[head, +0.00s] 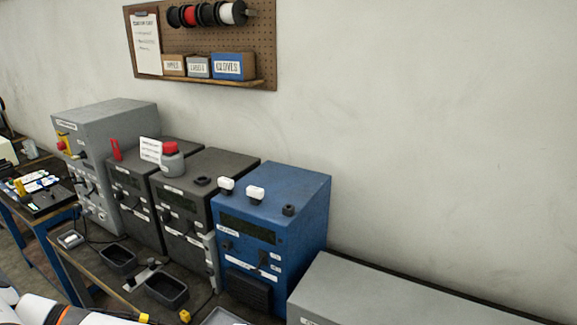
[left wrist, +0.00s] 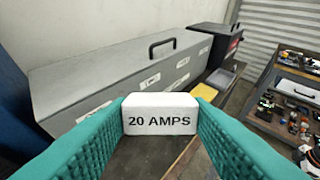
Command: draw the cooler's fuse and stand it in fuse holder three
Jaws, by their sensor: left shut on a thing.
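My left gripper (left wrist: 160,138) shows in the left wrist view. Its teal ribbed fingers are shut on a white fuse (left wrist: 160,113) marked "20 AMPS", held clear in the air. In the head view, two white-capped fuses (head: 226,184) (head: 256,193) stand in black sockets on top of a blue unit (head: 305,188). A black socket (head: 289,210) to their right has no white cap. Another bare black socket (head: 203,181) sits on a dark unit (head: 222,165). Unit labels are too small to read, so I cannot tell which is the cooler. My right gripper is not in view.
A long grey case (head: 375,290) lies right of the blue unit; it also shows in the left wrist view (left wrist: 120,80). A red-capped jar (head: 172,160) stands on a dark unit. Dark trays (head: 166,290) lie in front. A crowded tool table (left wrist: 290,105) stands at right in the wrist view.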

